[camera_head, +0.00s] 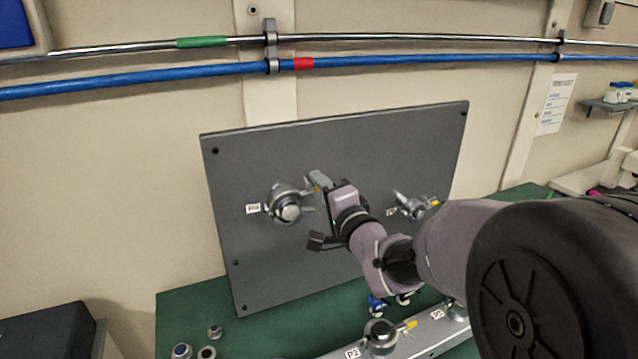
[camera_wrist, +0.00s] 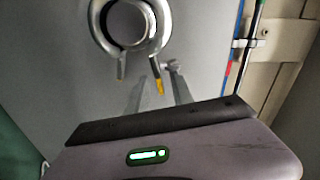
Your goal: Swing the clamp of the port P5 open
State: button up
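The left port (camera_head: 287,205) on the grey upright panel is a round metal fitting with a ring clamp around it. Its label is too blurred to read, so I cannot confirm that it is P5. My gripper (camera_head: 318,183) is at the right side of this port. In the wrist view my gripper (camera_wrist: 157,76) has its fingers apart, with the yellow tip (camera_wrist: 160,88) appearing between them; contact cannot be told.
The grey panel (camera_head: 235,165) stands on a green bench (camera_head: 190,305). A second port (camera_head: 413,207) is on the panel at right, partly near my arm. A rail in front carries a fitting (camera_head: 380,335) labelled P2. Several small metal parts lie at lower left.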

jog(key=shift+w, duration=0.1)
grip_shut()
dwell(1.4)
